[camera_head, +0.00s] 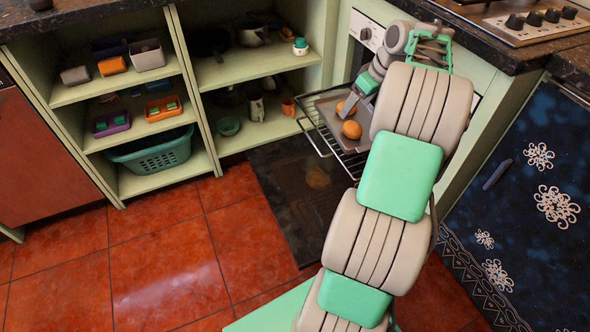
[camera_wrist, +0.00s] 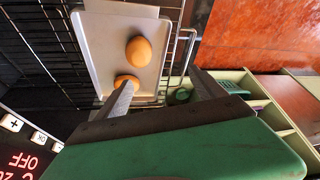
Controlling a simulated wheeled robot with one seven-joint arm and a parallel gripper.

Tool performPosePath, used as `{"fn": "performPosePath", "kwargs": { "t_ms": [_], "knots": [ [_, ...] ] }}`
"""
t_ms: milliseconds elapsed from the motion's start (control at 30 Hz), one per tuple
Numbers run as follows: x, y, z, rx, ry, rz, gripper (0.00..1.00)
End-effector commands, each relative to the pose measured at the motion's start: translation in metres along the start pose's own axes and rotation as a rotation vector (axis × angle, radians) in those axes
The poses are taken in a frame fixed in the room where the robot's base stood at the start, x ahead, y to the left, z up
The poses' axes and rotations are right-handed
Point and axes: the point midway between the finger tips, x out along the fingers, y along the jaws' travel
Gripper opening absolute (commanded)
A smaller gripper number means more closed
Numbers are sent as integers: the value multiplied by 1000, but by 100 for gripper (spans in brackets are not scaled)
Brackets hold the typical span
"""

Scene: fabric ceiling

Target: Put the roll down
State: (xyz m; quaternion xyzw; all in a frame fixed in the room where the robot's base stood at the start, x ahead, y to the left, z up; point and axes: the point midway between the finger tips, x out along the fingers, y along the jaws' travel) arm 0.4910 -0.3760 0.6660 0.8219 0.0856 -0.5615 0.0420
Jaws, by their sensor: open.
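Two orange-brown rolls lie on a grey baking tray (camera_wrist: 103,62) on the oven rack. One roll (camera_wrist: 138,51) is in full view near the tray's middle. The other roll (camera_wrist: 126,81) is partly covered by one finger of my gripper (camera_wrist: 161,78). The fingers are spread wide with nothing between them. In the head view, my gripper (camera_head: 356,95) is over the tray (camera_head: 331,110), beside the farther roll (camera_head: 345,108). The nearer roll (camera_head: 351,130) lies clear of the fingers. Whether a fingertip touches the farther roll cannot be told.
The wire oven rack (camera_head: 318,137) sticks out over the lowered dark oven door (camera_head: 292,185). Open shelves with bins and a green basket (camera_head: 152,155) stand to the left. A dark blue patterned panel (camera_head: 535,190) is at right. Red floor tiles in front are clear.

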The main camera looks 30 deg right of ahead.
Motion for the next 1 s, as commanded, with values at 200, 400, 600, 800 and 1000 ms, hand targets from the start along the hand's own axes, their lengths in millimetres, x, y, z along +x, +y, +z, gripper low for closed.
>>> {"fn": "performPosePath", "kwargs": {
  "t_ms": [200, 400, 600, 800, 1000],
  "knots": [
    [5, -233, -40, 82, -91, -22, 80],
    [16, -374, 55, 157, -173, 33, 80],
    [24, -399, 104, 183, -196, 71, 80],
    [24, -399, 104, 185, -198, 71, 80],
    [24, -399, 104, 184, -199, 70, 80]
  ]
}}
